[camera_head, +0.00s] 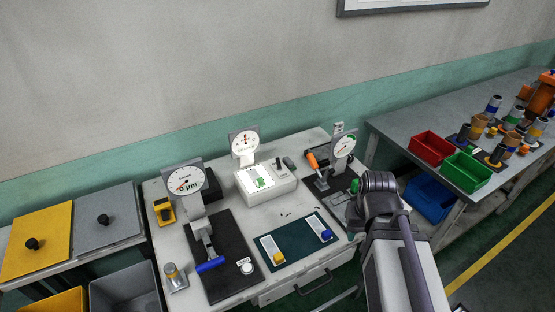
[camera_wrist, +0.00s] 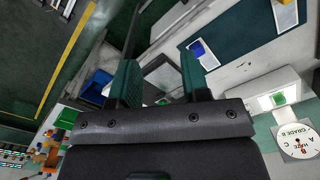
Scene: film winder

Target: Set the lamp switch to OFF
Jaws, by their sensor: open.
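A white lamp box (camera_head: 266,184) with a lit window and a green piece on its front stands near the middle of the bench. It also shows at the right of the wrist view (camera_wrist: 262,92). A round haze-grade dial (camera_head: 245,143) stands behind it. A small dark part (camera_head: 288,162) sits at the box's back right; I cannot tell whether it is the lamp switch, and no OFF marking is readable. My gripper (camera_wrist: 160,62) is open with nothing between its fingers, to the right of the box and apart from it. In the head view my arm hides the fingers.
A micrometer stand (camera_head: 186,180) with a blue handle is left on the bench. A dark green mat (camera_head: 298,245) lies in front of the box. An orange-handled device (camera_head: 312,160) stands right of it. Red (camera_head: 430,147) and green (camera_head: 466,171) bins are on the right table.

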